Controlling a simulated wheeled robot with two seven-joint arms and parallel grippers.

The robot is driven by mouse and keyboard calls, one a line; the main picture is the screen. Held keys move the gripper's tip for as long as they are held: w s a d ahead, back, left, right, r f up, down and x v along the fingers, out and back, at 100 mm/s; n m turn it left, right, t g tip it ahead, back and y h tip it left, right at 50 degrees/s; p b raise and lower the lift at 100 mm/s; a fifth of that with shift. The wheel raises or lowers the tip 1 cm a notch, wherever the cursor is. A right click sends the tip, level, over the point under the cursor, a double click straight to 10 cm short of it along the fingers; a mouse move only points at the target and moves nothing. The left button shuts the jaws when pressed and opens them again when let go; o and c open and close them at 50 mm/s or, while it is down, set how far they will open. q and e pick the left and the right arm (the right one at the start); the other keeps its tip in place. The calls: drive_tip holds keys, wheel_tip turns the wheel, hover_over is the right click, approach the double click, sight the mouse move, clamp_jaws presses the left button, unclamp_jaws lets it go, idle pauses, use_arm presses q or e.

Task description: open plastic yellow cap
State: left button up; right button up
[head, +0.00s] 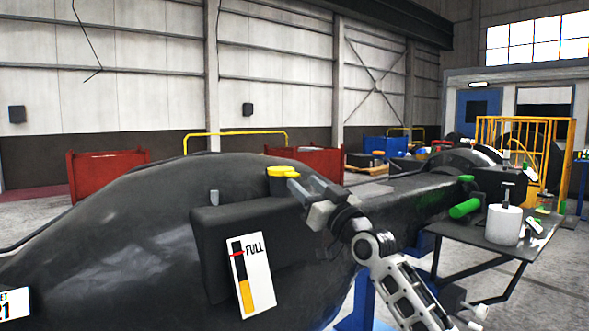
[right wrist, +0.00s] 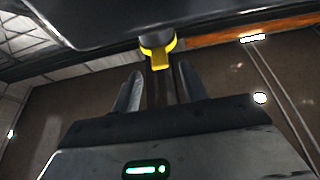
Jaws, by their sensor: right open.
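The yellow cap (head: 283,171) sits on a short dark neck on top of the large black casting (head: 130,215). It has a flat tab that points toward my right gripper. My right gripper (head: 296,186) is just right of the cap in the head view, with its fingers pointing at it. In the right wrist view the cap (right wrist: 159,50) shows ahead of the fingertips, roughly between their lines. The right gripper (right wrist: 159,76) is open with nothing between its fingers. Whether a finger touches the tab cannot be told. My left gripper is not in view.
A white gauge marked FULL (head: 250,275) is on the casting's front. A small grey peg (head: 214,197) stands left of the cap. A table (head: 475,232) at right holds a white cylinder (head: 504,225) and a green roll (head: 465,208). Red bins (head: 107,170) stand behind.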

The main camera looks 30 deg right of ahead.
sight(294, 173)
drive_tip(key=x, duration=0.5)
drive_tip(key=shift+p, duration=0.3)
